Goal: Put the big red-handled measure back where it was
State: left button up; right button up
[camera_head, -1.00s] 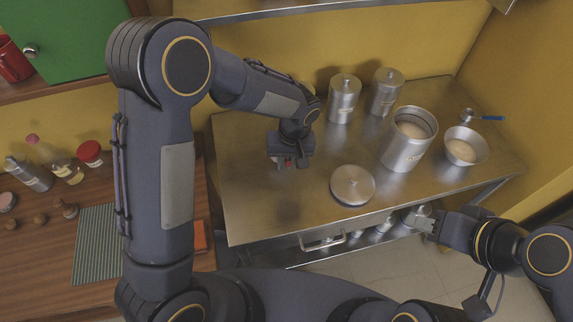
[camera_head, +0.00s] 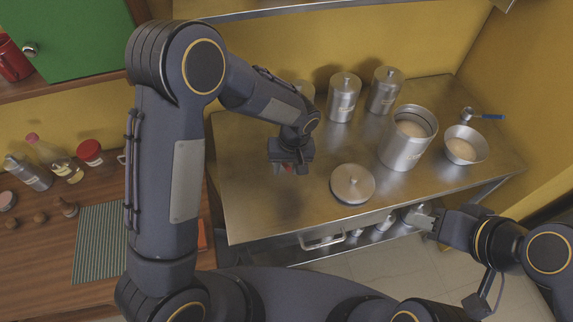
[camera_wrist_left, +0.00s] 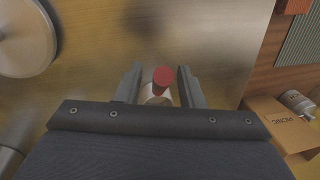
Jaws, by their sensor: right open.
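The red-handled measure's red handle (camera_wrist_left: 162,77) shows between the two fingers of my left gripper (camera_wrist_left: 161,82) in the left wrist view. A pale, round part, perhaps its cup, lies partly hidden below the handle. The fingers stand apart; I cannot tell whether they touch the measure. In the head view my left gripper (camera_head: 289,166) points down over the left part of the steel table (camera_head: 250,205), with a little red between its fingers. Its height above the table is unclear. My right gripper (camera_head: 424,221) is open and empty at the table's front edge, right of the drawer handle.
A lid (camera_head: 352,184) lies right of my left gripper. An open canister (camera_head: 402,153), a bowl (camera_head: 465,150) and a blue-handled measure (camera_head: 487,117) are further right. Two lidded canisters (camera_head: 344,98) (camera_head: 385,92) stand at the back; another is partly behind my left arm. The front-left tabletop is clear.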

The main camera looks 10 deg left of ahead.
pick_arm(q)
notch_tip(320, 180, up, 12)
jog(key=d+b, duration=0.1)
jog(key=d, duration=0.1)
jog(key=s+a+r+t+h, duration=0.1)
jog(key=s+a+r+h, duration=0.1)
jog(key=s+a+r, duration=0.3)
jog(key=s+a+r+t+h, duration=0.1)
jog(key=s+a+r+h, duration=0.1)
jog(key=s+a, duration=0.35)
jog(key=s+a+m+t+h, duration=0.1)
jog(key=s+a+t, duration=0.3)
jog(key=s, duration=0.6)
jog(key=shift+a, duration=0.45)
